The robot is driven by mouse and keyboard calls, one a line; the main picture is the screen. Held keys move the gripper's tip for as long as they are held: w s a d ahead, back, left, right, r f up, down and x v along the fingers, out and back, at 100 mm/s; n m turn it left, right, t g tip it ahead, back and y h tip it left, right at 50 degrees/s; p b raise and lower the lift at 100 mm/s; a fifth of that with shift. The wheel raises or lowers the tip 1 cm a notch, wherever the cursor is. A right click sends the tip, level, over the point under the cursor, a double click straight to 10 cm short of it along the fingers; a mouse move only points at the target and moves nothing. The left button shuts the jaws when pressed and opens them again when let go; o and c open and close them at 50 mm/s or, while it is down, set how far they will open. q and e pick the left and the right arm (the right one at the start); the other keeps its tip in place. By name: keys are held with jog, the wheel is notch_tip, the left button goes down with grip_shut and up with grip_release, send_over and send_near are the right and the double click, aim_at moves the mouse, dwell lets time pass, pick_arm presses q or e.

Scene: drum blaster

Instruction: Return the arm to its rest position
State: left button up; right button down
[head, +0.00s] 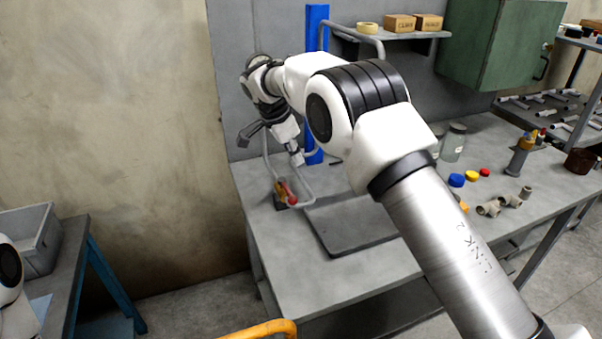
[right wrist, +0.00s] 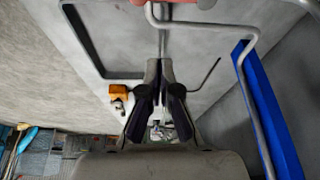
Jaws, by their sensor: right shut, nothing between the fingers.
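My right arm reaches in from the lower right of the head view, over the grey workbench (head: 355,275), to its back left corner. My right gripper (head: 297,158) points down there, in front of the blue upright post (head: 316,80) and beside a bent grey rod (head: 307,186). In the right wrist view the fingers (right wrist: 162,64) are closed together with nothing between them. The bent rod (right wrist: 250,62) passes close beyond the fingertips; I cannot tell whether they touch it. The blue post (right wrist: 262,110) stands to the right. My left gripper is out of view.
A small orange and red item (head: 286,193) lies near the rod. A dark flat tray (head: 355,238) covers the bench middle. Jars (head: 453,143), coloured caps (head: 457,180) and pipe fittings (head: 490,208) stand to the right. A shelf (head: 400,36) hangs behind the arm.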

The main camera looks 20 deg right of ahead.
jog(key=shift+r, duration=0.5)
jog(key=shift+a, duration=0.15)
